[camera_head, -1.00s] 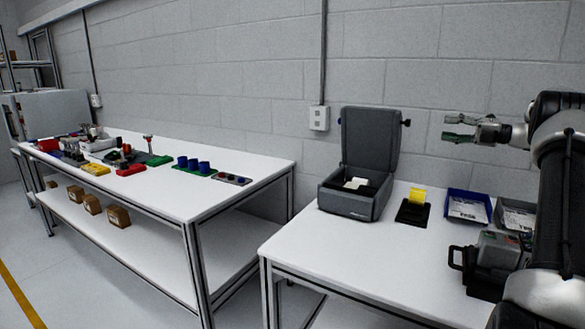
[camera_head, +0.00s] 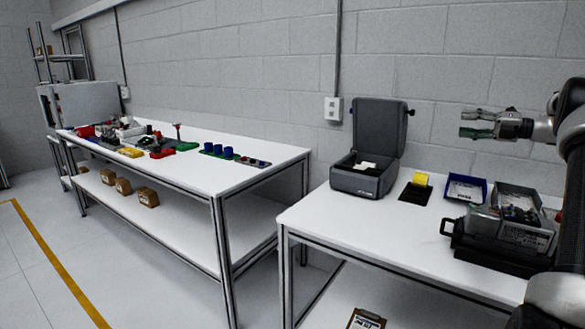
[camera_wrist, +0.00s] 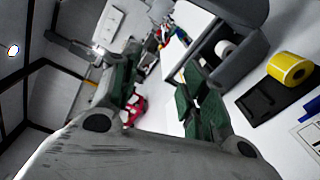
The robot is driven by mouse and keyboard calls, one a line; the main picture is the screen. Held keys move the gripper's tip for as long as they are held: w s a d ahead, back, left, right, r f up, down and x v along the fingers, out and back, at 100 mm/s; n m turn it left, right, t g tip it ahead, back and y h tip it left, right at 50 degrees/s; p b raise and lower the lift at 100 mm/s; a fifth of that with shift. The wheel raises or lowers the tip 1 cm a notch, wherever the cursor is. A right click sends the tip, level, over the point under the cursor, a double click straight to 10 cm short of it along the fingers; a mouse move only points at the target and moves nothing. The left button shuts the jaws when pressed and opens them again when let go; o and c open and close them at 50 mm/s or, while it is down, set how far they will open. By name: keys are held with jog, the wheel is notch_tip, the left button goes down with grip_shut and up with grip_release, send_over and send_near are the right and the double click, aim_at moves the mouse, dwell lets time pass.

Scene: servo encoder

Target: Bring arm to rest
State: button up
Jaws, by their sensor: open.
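My gripper (camera_head: 478,124) is in the air at the upper right of the head view, in front of the block wall and above the right table (camera_head: 330,222). Its green-padded fingers point left. They stand apart with nothing between them. In the wrist view my gripper (camera_wrist: 160,98) also shows spread fingers and an empty gap. The arm's links run down the right edge of the head view and hide part of the table's right end.
On the right table are an open grey case (camera_head: 365,182), a yellow roll (camera_head: 420,179), a blue tray (camera_head: 482,190), a grey tray (camera_head: 517,197) and a dark device (camera_head: 490,238). A long table (camera_head: 270,157) with several parts stands left. Floor (camera_head: 120,270) lies clear before it.

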jog(key=s+a+r+n+g+h, duration=0.3)
jog(key=s+a+n+g+h, duration=0.25)
jog(key=s+a+n, duration=1.15)
jog(key=s+a+f+n+h, duration=0.1)
jog(key=s+f+n+h, duration=0.2)
jog(key=s+n, duration=0.4)
jog(key=s+a+f+n+h, duration=0.1)
jog(key=s+f+n+h, duration=0.2)
jog(key=s+n, duration=0.4)
jog(key=s+a+f+n+h, duration=0.1)
jog(key=s+f+n+h, duration=0.2)
jog(key=s+n, duration=0.5)
jog(key=s+f, duration=0.1)
jog(key=s, duration=0.6)
jog(key=shift+s+f, duration=0.15)
jog(key=shift+s, duration=0.05)
dwell(1.0)
